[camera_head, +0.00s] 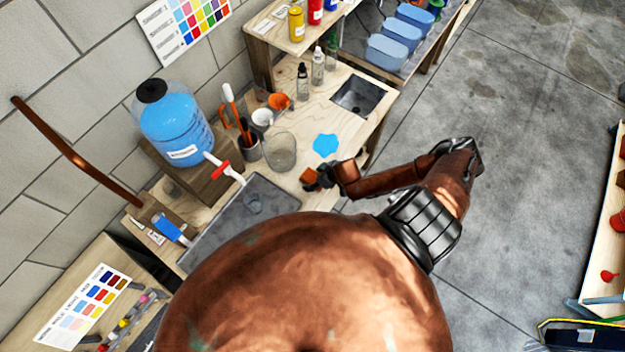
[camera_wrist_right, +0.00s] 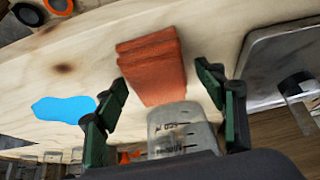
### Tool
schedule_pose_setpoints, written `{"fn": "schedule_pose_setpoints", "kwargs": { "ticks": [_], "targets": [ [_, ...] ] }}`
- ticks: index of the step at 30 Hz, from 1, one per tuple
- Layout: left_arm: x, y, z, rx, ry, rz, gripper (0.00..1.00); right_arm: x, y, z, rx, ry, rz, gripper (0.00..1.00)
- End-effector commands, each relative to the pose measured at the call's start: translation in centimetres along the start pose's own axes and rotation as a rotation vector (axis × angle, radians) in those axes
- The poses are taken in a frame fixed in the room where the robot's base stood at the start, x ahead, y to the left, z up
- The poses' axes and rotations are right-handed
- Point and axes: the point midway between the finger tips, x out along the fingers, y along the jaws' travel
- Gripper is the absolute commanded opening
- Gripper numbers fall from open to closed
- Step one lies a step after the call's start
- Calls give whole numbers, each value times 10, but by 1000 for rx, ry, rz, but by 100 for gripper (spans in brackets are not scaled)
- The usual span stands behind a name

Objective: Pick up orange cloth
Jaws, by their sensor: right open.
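The orange cloth (camera_wrist_right: 153,68) lies folded on the light wooden worktop, in the upper middle of the right wrist view. In the head view the cloth (camera_head: 308,176) is a small orange patch beside my right gripper (camera_head: 322,180). In the right wrist view my right gripper (camera_wrist_right: 165,105) is open, and its green-padded fingers stand apart to the left and right of the cloth's near end. The cloth is not gripped. My left gripper is not in view.
A clear measuring beaker (camera_wrist_right: 180,128) stands close by the cloth, low between the fingers; it also shows in the head view (camera_head: 279,152). A blue spill-shaped patch (camera_head: 326,145) lies on the worktop. A metal sink (camera_head: 240,222) and a blue water jug (camera_head: 174,125) are to the left.

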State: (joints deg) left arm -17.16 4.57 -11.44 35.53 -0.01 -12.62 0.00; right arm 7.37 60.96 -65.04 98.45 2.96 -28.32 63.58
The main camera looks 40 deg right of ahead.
Motion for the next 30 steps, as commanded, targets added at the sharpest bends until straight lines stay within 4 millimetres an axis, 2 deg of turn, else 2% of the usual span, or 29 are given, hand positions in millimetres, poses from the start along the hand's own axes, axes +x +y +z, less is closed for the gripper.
{"fn": "schedule_pose_setpoints", "kwargs": {
  "ticks": [4,23,30],
  "targets": [
    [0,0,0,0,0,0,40,0,0,0,0,0,0,64],
    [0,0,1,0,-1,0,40,0,0,0,0,-1,0,20],
    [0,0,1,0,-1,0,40,0,0,0,0,0,0,19]
  ]
}}
